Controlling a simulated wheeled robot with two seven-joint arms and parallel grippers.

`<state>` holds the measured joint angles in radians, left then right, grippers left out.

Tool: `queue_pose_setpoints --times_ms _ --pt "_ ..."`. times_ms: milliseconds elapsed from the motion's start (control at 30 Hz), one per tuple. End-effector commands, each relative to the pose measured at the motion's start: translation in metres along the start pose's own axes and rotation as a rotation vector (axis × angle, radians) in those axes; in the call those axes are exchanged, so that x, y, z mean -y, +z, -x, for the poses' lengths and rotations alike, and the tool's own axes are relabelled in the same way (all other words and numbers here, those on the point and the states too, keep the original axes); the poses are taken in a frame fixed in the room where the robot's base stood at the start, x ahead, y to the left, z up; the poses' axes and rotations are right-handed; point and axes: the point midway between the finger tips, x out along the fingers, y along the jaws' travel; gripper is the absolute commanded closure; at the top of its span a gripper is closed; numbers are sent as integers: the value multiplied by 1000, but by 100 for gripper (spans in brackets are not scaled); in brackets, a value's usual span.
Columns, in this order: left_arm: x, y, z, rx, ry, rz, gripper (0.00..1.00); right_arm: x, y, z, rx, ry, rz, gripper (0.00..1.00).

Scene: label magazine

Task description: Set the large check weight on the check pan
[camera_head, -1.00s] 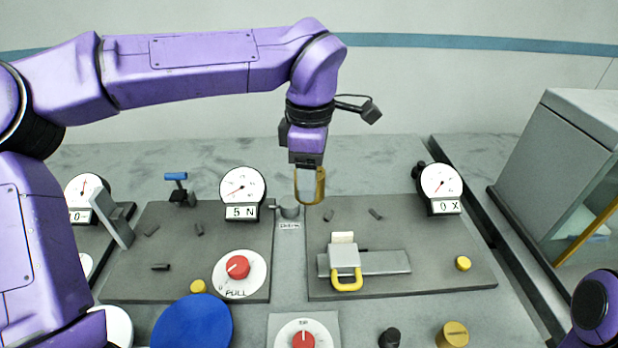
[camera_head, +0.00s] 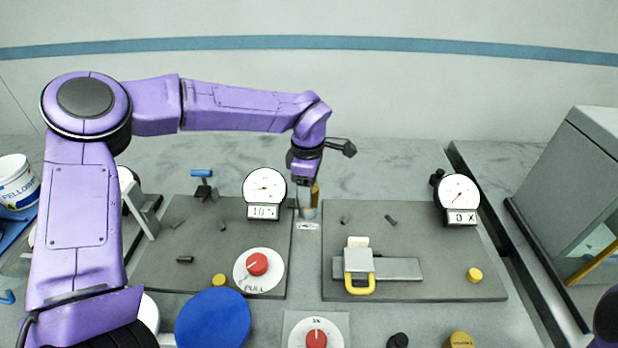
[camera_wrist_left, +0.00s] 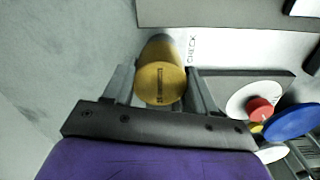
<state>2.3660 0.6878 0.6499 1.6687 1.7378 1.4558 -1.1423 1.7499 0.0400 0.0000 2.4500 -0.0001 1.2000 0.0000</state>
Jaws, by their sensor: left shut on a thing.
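My left gripper (camera_head: 309,188) points down at the back of the bench, shut on the large brass check weight (camera_head: 315,194). In the left wrist view the weight's round top (camera_wrist_left: 160,84) sits upright between the two fingers. The check pan (camera_head: 307,213), a small grey round piece behind the CHECK label, is directly below the weight and partly covered by it. I cannot tell whether the weight touches the pan. My right gripper is not in view.
Grey plates (camera_head: 160,270) with dials lie left and right of the pan. A yellow-handled slider (camera_head: 359,262) is on the right plate. A blue disc (camera_head: 213,320) and another brass weight (camera_head: 460,341) are in front.

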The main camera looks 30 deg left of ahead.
Motion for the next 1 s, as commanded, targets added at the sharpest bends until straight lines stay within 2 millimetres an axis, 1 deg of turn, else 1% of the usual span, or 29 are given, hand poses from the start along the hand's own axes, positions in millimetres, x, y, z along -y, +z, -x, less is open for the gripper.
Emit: queue_pose_setpoints --times_ms 167,333,367,400,433,667,767,867,1000 --pt "-1 1 2 2 4 0 100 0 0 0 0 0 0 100" --pt "-1 1 -1 2 4 0 100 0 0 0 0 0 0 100" --pt "0 0 -3 0 1 0 34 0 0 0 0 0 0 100" --pt "0 0 -3 0 1 0 21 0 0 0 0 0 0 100" --pt "0 0 -3 0 1 0 18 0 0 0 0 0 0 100" --pt "0 0 -2 0 1 0 18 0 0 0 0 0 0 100" --pt "0 0 3 0 2 1 18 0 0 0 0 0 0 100" --pt "-1 1 19 1 5 0 18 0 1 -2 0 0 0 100" --pt "-1 1 56 1 6 1 18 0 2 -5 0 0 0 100"
